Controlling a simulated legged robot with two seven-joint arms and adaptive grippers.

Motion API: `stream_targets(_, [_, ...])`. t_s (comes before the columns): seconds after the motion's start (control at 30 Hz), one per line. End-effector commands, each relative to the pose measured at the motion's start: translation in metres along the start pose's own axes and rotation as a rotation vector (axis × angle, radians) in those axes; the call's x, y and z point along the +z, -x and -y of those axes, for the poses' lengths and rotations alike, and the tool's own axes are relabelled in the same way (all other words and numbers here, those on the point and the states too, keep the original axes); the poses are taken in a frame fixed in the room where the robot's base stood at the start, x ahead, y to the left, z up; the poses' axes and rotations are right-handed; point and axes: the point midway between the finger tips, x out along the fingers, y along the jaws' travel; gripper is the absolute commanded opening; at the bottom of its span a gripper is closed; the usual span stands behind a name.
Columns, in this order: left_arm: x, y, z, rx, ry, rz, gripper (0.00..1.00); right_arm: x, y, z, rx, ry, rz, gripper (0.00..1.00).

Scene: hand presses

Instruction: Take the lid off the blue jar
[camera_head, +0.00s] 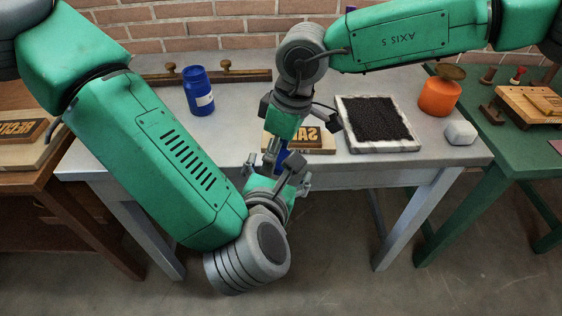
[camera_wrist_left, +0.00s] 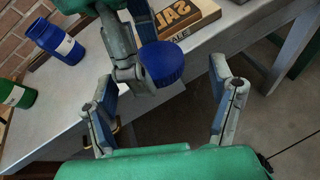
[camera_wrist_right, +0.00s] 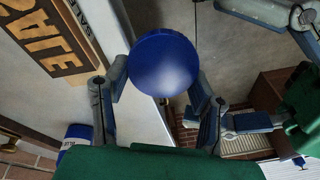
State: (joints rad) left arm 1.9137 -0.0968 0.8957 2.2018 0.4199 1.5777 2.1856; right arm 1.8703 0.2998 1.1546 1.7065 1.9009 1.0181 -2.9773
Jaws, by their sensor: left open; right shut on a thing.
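The blue jar (camera_head: 199,95), with a pale label, stands upright at the back left of the grey table. It also shows in the left wrist view (camera_wrist_left: 54,42) and partly in the right wrist view (camera_wrist_right: 76,146). A round blue lid (camera_wrist_right: 163,62) with a ridged edge is held in my right gripper (camera_head: 277,148), away from the jar, near the table's front edge. The lid also shows in the left wrist view (camera_wrist_left: 162,63). My left gripper (camera_head: 279,176) is open, below and in front of the right one, its fingers spread around the lid's place without visible contact.
A stamp block (camera_head: 300,140) lies near the table's front. A green jar (camera_wrist_left: 18,95) shows in the left wrist view.

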Motion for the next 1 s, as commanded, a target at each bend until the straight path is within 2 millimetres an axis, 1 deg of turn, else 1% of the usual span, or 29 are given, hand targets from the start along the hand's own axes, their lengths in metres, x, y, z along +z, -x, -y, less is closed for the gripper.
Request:
stream_targets(0.03, [0.001,-0.007,0.0,0.001,-0.001,0.002,0.77,0.0,0.0,0.0,0.0,0.0,0.0,0.16])
stream_targets(0.1, [0.001,-0.015,0.0,0.0,-0.001,0.002,0.77,0.0,0.0,0.0,0.0,0.0,0.0,0.16])
stream_targets(0.2, [0.0,-0.024,0.0,0.0,-0.001,0.001,0.77,0.0,0.0,0.001,0.001,0.0,0.0,0.16])
stream_targets(0.33, [0.0,-0.028,-0.001,-0.001,0.0,0.001,0.77,-0.001,0.0,0.001,0.001,0.0,0.001,0.16])
stream_targets(0.57, [0.0,-0.029,0.0,-0.001,0.0,0.001,0.77,0.0,0.0,0.0,0.0,0.0,0.0,0.16])
stream_targets(0.6, [0.0,-0.029,0.0,-0.001,0.0,0.001,0.7,0.0,0.0,0.0,0.0,0.0,0.0,0.16])
stream_targets(0.67, [0.0,-0.029,0.0,-0.001,0.0,0.001,0.49,0.0,0.0,0.0,0.0,0.0,0.0,0.16])
stream_targets(0.7, [0.0,-0.029,0.0,-0.001,0.0,0.001,0.35,0.0,0.0,0.0,0.0,0.0,-0.001,0.16])
stream_targets(0.73, [0.0,-0.029,0.001,-0.002,0.0,0.001,0.25,0.0,0.0,0.0,0.0,0.0,-0.001,0.16])
stream_targets(0.83, [0.0,-0.029,0.001,-0.004,0.0,0.001,0.25,-0.001,0.0,0.001,0.0,0.001,-0.002,0.16])
stream_targets(0.87, [0.0,-0.029,0.001,-0.004,0.0,0.001,0.25,-0.001,0.001,0.001,0.0,0.001,-0.003,0.61])
stream_targets(0.9, [0.0,-0.029,0.001,-0.004,0.0,0.001,0.25,-0.001,0.001,0.001,0.0,0.001,-0.003,0.75])
stream_targets(1.0, [0.0,-0.029,0.001,-0.004,0.0,0.0,0.25,-0.001,0.001,0.001,-0.001,0.001,-0.003,0.75])
